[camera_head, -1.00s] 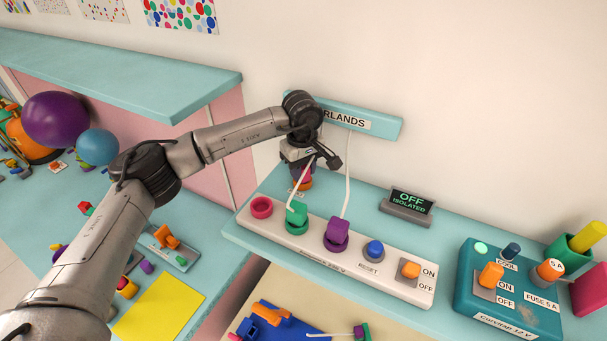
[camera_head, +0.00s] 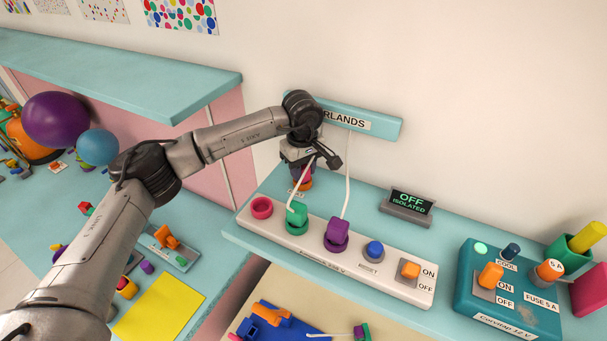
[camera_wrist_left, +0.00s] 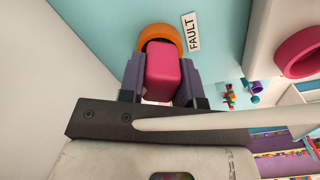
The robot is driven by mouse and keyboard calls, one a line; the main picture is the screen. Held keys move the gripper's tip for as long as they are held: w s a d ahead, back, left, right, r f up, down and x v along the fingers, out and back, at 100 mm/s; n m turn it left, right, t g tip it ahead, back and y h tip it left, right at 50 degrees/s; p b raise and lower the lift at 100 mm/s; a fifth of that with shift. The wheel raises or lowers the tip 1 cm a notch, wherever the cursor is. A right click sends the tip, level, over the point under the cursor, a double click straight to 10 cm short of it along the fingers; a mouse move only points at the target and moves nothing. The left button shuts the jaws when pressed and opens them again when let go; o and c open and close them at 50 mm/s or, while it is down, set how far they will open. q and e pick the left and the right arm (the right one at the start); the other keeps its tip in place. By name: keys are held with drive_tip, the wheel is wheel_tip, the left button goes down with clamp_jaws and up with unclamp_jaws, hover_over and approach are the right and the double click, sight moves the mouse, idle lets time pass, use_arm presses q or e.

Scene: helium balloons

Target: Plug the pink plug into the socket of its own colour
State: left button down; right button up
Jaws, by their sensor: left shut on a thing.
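The pink plug (camera_wrist_left: 163,75) is between the fingers of my left gripper (camera_wrist_left: 160,80), which is shut on it. The plug is at an orange ring (camera_wrist_left: 158,34) beside a FAULT label; I cannot tell whether it sits inside or just above the ring. In the head view my left gripper (camera_head: 301,170) is behind the white power strip, mostly hiding the plug. The pink socket (camera_head: 262,208) is the strip's leftmost and is empty; its ring also shows in the wrist view (camera_wrist_left: 298,52). My right gripper is out of view.
A green plug (camera_head: 297,212) and a purple plug (camera_head: 336,232) sit in the strip (camera_head: 291,241), with white cords rising from them. A blue reset button (camera_head: 375,249) and orange switch (camera_head: 410,270) are to the right. A display (camera_head: 408,204) reads OFF ISOLATED.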

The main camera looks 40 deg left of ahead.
use_arm(q)
drive_tip(key=shift+r+p, duration=0.7)
drive_tip(key=shift+r, duration=0.6)
drive_tip(key=shift+r, duration=0.1)
drive_tip(key=shift+r+p, duration=0.95)
drive_tip(key=shift+r, duration=0.45)
drive_tip(key=shift+s+d+f, duration=0.1)
drive_tip(key=shift+s+d, duration=0.2)
drive_tip(key=shift+s, duration=0.2)
drive_tip(key=shift+s+d, duration=0.3)
drive_tip(key=shift+s, duration=0.2)
drive_tip(key=shift+s+d+b, duration=0.2)
drive_tip(key=shift+s+d, duration=0.2)
drive_tip(key=shift+s, duration=0.25)
drive_tip(key=shift+s+d+b, duration=0.15)
drive_tip(key=shift+s+d, duration=0.25)
drive_tip(key=shift+s, duration=0.3)
drive_tip(key=shift+s+d+b, duration=0.2)
drive_tip(key=shift+s+d, duration=0.2)
drive_tip(key=shift+s, duration=0.25)
